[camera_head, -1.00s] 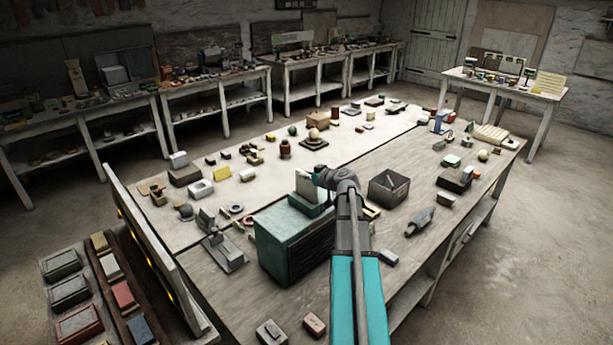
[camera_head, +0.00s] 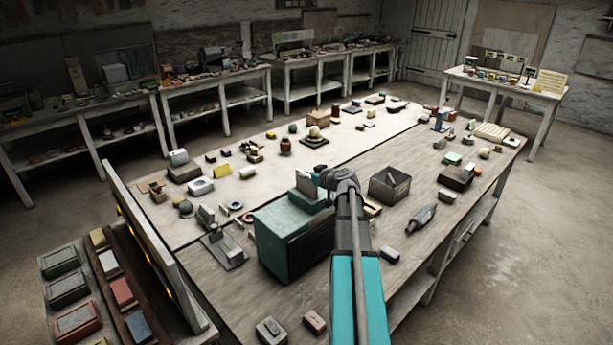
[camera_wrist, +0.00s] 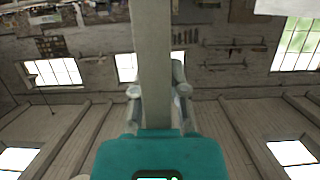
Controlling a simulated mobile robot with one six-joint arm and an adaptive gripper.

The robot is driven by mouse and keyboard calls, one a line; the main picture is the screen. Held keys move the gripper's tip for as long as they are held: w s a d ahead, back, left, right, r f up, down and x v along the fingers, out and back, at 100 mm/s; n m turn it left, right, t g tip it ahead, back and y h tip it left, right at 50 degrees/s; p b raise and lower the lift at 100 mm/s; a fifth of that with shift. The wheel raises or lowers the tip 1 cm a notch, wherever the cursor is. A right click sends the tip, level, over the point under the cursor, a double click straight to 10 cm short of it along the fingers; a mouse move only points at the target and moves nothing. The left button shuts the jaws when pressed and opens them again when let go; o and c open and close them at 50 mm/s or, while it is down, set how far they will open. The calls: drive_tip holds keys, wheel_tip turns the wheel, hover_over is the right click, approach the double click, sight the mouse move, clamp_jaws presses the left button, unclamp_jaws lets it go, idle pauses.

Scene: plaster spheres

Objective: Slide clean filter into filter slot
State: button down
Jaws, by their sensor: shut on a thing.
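A dark green box-shaped unit (camera_head: 285,250) with a slatted front stands on the near part of the central table. A lighter raised part (camera_head: 306,202) sits on its top. My gripper (camera_head: 320,178) is just above this part and shut on a pale flat piece (camera_head: 303,182), seemingly the clean filter. The piece stands upright at the raised part; I cannot tell whether it is inside a slot. In the wrist view, the pale piece (camera_wrist: 152,55) runs up from between the fingers of my gripper (camera_wrist: 157,93). The slot opening is not visible.
An open dark bin (camera_head: 390,187) stands right of the unit. A grey metal fixture (camera_head: 222,250) is to its left, and a grey tool (camera_head: 421,219) lies to the right. Many small parts crowd the central table (camera_head: 350,260). A low upright panel (camera_head: 150,250) edges its left side.

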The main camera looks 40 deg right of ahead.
drive_tip(key=shift+f+b, duration=1)
drive_tip(key=shift+f, duration=0.05)
drive_tip(key=c, duration=0.6)
unclamp_jaws()
drive_tip(key=shift+r, duration=0.2)
drive_tip(key=shift+r+p, duration=1.85)
drive_tip(key=shift+p, duration=0.2)
